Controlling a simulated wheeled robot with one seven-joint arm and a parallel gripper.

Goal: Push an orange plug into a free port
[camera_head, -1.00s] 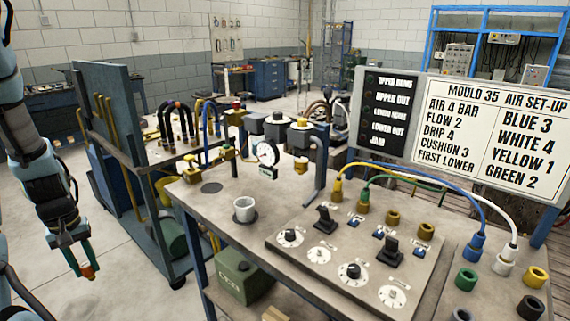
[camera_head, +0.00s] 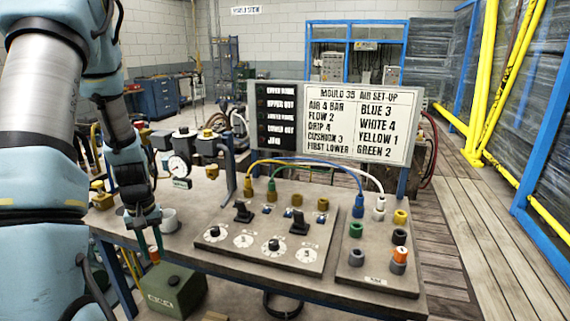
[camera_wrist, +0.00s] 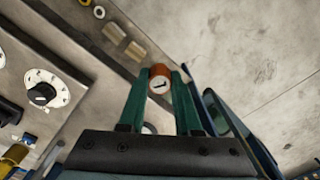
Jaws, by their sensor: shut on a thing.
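My gripper (camera_head: 149,240) hangs at the left front edge of the bench in the head view. Its green fingers are shut on an orange plug (camera_wrist: 160,72), whose end with a dark mark faces the wrist camera. The plug also shows small between the fingertips in the head view (camera_head: 154,255). On the bench panel, two brass ports (camera_head: 297,200) (camera_head: 323,203) stand without hoses. Two others beside them hold a yellow plug (camera_head: 249,182) and a green plug (camera_head: 272,186) with hoses.
The right-hand block (camera_head: 375,283) also bears blue, white, yellow, green and black fittings. A white cup (camera_head: 168,219) stands close behind my gripper. Dials and black switches sit on the panel (camera_head: 262,261). A sign board (camera_head: 362,122) rises behind. A green box (camera_head: 172,292) is below the bench.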

